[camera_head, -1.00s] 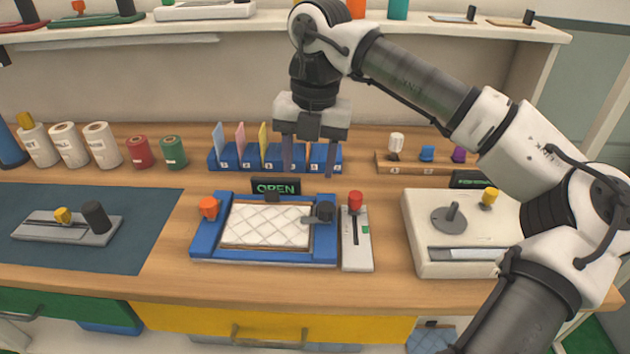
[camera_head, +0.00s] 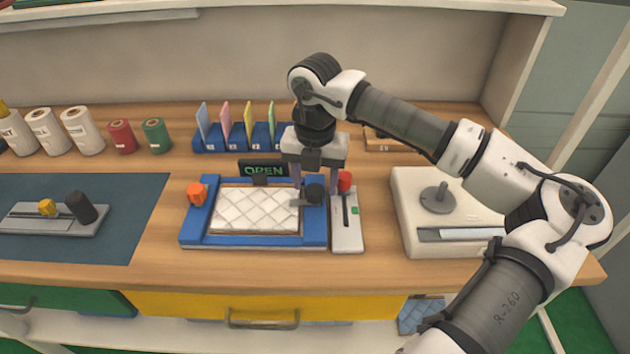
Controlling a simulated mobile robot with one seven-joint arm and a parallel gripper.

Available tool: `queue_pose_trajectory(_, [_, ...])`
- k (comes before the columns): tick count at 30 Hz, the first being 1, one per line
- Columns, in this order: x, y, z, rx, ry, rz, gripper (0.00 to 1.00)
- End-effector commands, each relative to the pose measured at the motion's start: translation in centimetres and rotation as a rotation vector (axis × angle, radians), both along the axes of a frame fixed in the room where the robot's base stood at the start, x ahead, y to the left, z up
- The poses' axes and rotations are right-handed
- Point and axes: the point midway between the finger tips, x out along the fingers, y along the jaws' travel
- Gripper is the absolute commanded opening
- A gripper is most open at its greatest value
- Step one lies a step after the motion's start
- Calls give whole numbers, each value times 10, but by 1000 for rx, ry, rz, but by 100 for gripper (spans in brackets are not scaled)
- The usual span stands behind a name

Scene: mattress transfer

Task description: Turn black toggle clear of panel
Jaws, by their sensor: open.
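The black toggle (camera_head: 314,193) is a dark round knob with a grey arm on the right side of the blue frame (camera_head: 190,240). Its grey arm reaches left over the edge of the white quilted panel (camera_head: 250,212), which lies in the frame. My gripper (camera_head: 315,193) is open and points down, with its fingers around or just behind the toggle, one to each side. I cannot tell whether they touch it. An orange knob (camera_head: 197,193) is at the frame's upper left. A black sign reading OPEN (camera_head: 264,170) stands behind the frame.
A grey slider unit with a red knob (camera_head: 345,181) stands close right of the frame. A white box with a lever (camera_head: 437,198) is farther right. A blue card rack (camera_head: 210,144) is behind. Bare wood lies in front.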

Motion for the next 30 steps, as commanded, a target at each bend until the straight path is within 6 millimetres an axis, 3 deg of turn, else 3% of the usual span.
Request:
queue_pose_trajectory(6, [0, 0, -16, 0, 1, 1, 52])
queue_pose_trajectory(14, [0, 0, -18, 0, 0, 1, 52])
queue_pose_trajectory(25, [0, 0, -17, 0, 0, 1, 8])
queue_pose_trajectory(30, [0, 0, -18, 0, 0, 8, 8])
